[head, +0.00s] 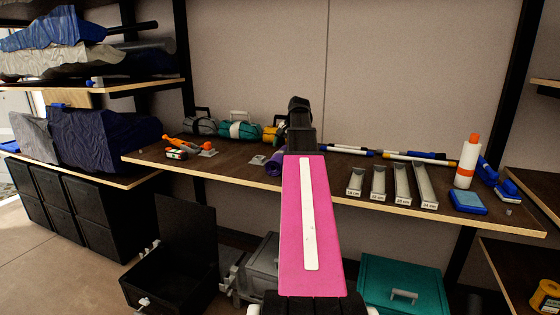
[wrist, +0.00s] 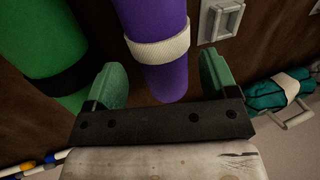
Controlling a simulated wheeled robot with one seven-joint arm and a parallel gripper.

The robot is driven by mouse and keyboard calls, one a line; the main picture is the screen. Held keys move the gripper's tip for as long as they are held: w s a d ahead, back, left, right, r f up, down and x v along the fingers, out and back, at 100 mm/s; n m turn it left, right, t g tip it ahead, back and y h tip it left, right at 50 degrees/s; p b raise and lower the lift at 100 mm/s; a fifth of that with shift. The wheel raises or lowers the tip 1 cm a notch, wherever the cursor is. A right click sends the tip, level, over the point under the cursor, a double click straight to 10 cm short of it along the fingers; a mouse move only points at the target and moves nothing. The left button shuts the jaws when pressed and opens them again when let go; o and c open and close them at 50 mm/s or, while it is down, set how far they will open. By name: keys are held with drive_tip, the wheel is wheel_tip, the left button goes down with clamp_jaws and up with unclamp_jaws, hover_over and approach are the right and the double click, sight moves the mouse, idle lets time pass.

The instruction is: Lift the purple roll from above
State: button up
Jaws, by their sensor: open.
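The purple roll (wrist: 163,50) with a white band runs between the two green-tipped fingers of my gripper (wrist: 160,82) in the wrist view. The fingers are open, one on each side of the roll, and do not visibly grip it. Their height relative to it is hard to tell. In the head view, the purple roll (head: 274,164) lies on the workbench (head: 225,162), partly hidden by my arm. My fingers cannot be made out there.
A green roll (wrist: 40,45) with a black band lies close beside the left finger in the wrist view. A grey bracket-like piece (wrist: 220,20) and a teal bundle (wrist: 275,92) lie to the right. Labelled metal trays (head: 403,184) and a white bottle (head: 467,162) stand on the bench's right.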

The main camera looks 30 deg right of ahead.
sight(281, 158)
drive_tip(key=shift+x, duration=3.1)
drive_tip(key=shift+s, duration=0.15)
drive_tip(key=c, duration=0.7)
